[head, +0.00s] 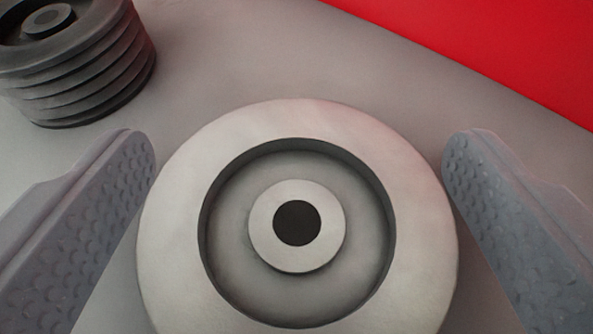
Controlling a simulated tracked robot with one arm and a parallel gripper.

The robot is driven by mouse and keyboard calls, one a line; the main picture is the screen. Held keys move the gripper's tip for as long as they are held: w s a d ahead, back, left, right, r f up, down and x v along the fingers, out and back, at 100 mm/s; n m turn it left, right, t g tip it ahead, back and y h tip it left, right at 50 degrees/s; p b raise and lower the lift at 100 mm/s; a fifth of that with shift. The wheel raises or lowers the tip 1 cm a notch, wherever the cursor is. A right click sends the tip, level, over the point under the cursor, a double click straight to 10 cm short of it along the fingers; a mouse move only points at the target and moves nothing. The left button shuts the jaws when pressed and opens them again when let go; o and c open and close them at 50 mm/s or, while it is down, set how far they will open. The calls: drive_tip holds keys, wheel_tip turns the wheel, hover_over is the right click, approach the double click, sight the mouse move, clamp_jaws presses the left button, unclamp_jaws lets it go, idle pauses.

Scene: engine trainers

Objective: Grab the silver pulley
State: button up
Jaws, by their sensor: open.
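The silver pulley (420,210) fills the lower middle of the head view. It is round, with a wide pale rim, a recessed ring and a raised hub with a dark center hole. Its lower edge is cut off by the frame. My gripper (299,165) is open, with one grey textured finger on the left of the pulley and one on the right. The pulley lies between the fingers in the picture. The fingers do not appear to press on it; how far they are above or beside it is hard to tell.
A dark grooved pulley (85,80) stands at the upper left on the grey surface (260,50). A bright red area (500,45) lies at the upper right, beyond the grey surface's edge. The grey surface behind the silver pulley is clear.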

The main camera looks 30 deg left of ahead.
drive_tip(key=c, duration=1.4)
drive_tip(key=shift+o, duration=0.2)
